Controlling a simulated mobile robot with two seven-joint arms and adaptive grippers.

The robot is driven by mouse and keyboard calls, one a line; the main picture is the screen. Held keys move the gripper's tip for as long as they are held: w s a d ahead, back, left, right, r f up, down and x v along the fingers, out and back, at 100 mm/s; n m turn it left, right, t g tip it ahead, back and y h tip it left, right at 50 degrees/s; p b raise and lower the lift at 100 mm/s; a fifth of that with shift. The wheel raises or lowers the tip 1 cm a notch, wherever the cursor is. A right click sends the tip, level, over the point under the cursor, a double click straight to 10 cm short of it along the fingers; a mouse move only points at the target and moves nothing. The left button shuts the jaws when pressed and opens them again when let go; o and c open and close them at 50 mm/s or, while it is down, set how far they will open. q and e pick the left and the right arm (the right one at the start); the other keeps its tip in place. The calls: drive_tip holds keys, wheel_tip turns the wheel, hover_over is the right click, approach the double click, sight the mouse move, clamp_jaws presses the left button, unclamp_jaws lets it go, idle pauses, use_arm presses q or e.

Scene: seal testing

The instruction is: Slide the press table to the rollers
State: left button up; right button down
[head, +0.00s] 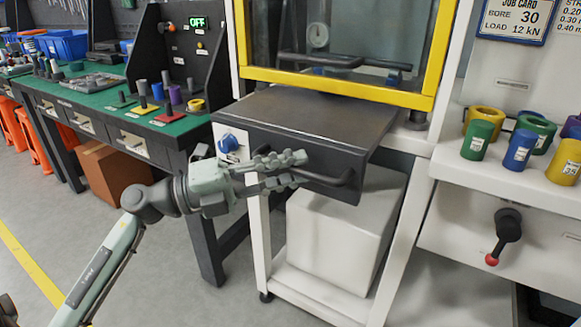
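The press table (310,112) is a dark grey slab that sticks out at the front of the press, below the yellow-framed guard (340,88). A dark bar handle (347,181) runs along its front face. My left gripper (303,169) is at this handle, with its two fingers apart, one above the other. The fingers hide the handle's left and middle part, and I cannot tell whether they touch it. I cannot make out any rollers. My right gripper is not in view.
A white box (335,235) stands on the shelf below the table. A green-topped bench (110,100) with coloured parts is on the left. On the right, a white counter holds coloured cylinders (520,148) above a red-tipped lever (505,235). The floor at front left is clear.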

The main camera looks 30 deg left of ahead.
use_arm(q)
drive_tip(key=shift+o, duration=0.4)
drive_tip(key=v, duration=1.2)
idle(0.6)
